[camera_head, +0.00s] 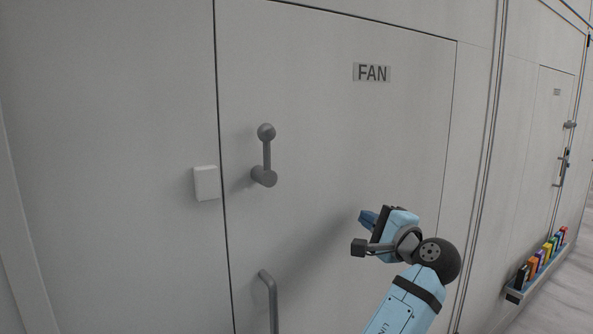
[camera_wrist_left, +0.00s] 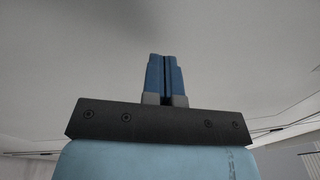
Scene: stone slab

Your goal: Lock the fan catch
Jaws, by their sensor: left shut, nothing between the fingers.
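The fan catch (camera_head: 266,156) is a grey lever with a ball end on the door panel (camera_head: 340,130) labelled FAN (camera_head: 372,73). Its arm points straight up from a round pivot. A small white block (camera_head: 206,183) sits left of the catch, across the door seam. My left gripper (camera_head: 364,218) is to the right of and below the catch, apart from it. In the left wrist view its blue fingers (camera_wrist_left: 164,78) are together with nothing between them. My right gripper is not in view.
A grey handle (camera_head: 270,300) sticks out of the door below the catch. A rack of coloured items (camera_head: 540,262) is low at the right, near another door (camera_head: 548,140). The space between my left gripper and the catch looks clear.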

